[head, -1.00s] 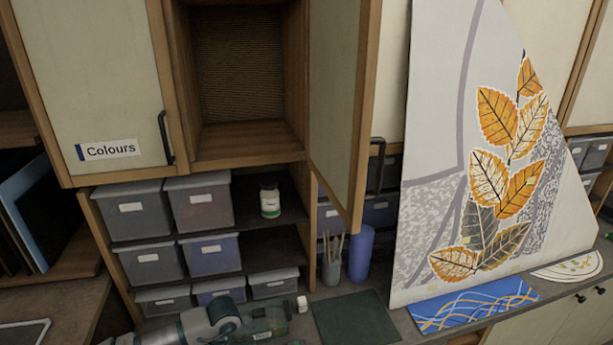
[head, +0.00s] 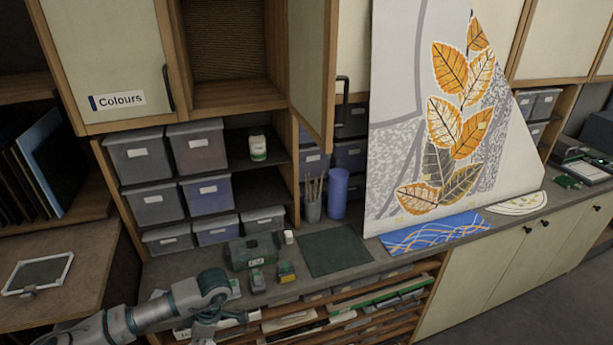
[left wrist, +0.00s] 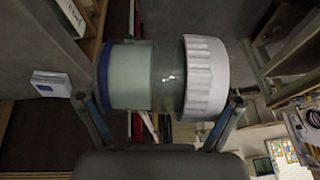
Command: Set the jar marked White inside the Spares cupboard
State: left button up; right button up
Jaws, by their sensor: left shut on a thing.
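My left gripper (left wrist: 158,98) is shut on a clear jar (left wrist: 165,75) with a ribbed white lid, a pale label and a blue band at its base. The jar lies sideways across the wrist view; no wording on its label shows. In the head view my left arm reaches in at the bottom left, low before the counter, and the held jar cannot be made out. An open, empty cupboard (head: 228,50) is at the top, its door (head: 312,75) swung out to the right. Its name label is not visible. My right gripper is not in view.
The Colours cupboard door (head: 105,60) is shut. Another white-lidded jar (head: 257,145) stands on the shelf below, beside lidded grey bins (head: 140,155). A green case (head: 252,252), small boxes and a dark mat (head: 335,240) lie on the counter. A tall leaf-painted panel (head: 410,130) stands right.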

pick_arm(q)
jog(key=w+f+m, duration=0.1)
jog(key=m, duration=0.1)
jog(key=w+d+m+t, duration=0.1)
jog(key=shift+w+d+f+m+y, duration=0.2)
jog(key=shift+f+m+y, duration=0.1)
jog(key=shift+f+m, duration=0.1)
jog(key=m, duration=0.1)
jog(key=m+t, duration=0.1)
jog(key=d+m, duration=0.1)
jog(key=shift+w+f+t+b, duration=0.25)
jog(key=shift+f+t+b, duration=0.05)
jog(key=shift+b, duration=0.1)
jog(key=w+d+f+m+t+h, duration=0.1)
jog(key=d+m+t, duration=0.1)
jog(key=m, duration=0.4)
jog(key=w+d+m+t+h+b, duration=0.1)
jog(key=d+m+t+h, duration=0.1)
jog(key=m, duration=0.5)
jog(key=shift+w+d+f+m, duration=0.3)
jog(key=shift+w+d+f, duration=0.1)
jog(key=shift+d, duration=0.35)
